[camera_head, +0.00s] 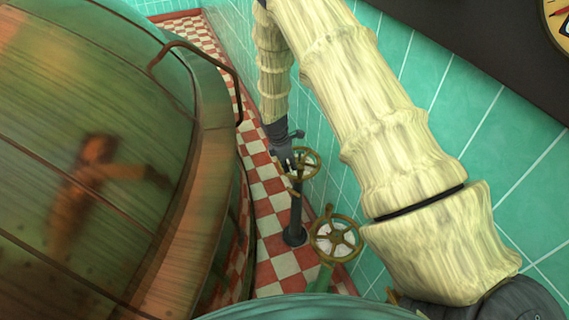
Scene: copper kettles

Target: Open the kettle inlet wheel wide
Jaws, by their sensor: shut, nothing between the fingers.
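Two brass-rimmed handwheels stand between the kettle and the tiled wall. The farther wheel (306,163) sits on a dark upright post with a round foot on the floor. The nearer wheel (335,240) has several pale gaps between its spokes and stands on a green stem. I cannot tell from markings which one is the inlet wheel. My gripper (289,163) points down at the left side of the farther wheel, shut and with nothing seen in it. Its fingertips are small and partly overlap the rim, so contact is unclear. The large copper kettle (95,150) fills the left.
A dark curved rail (208,57) is fixed on the kettle's side. Red and white checkered floor (273,205) shows in the narrow gap between kettle and green tiled wall (450,95). A round dial (559,22) hangs at the top right. My arm crosses the right side.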

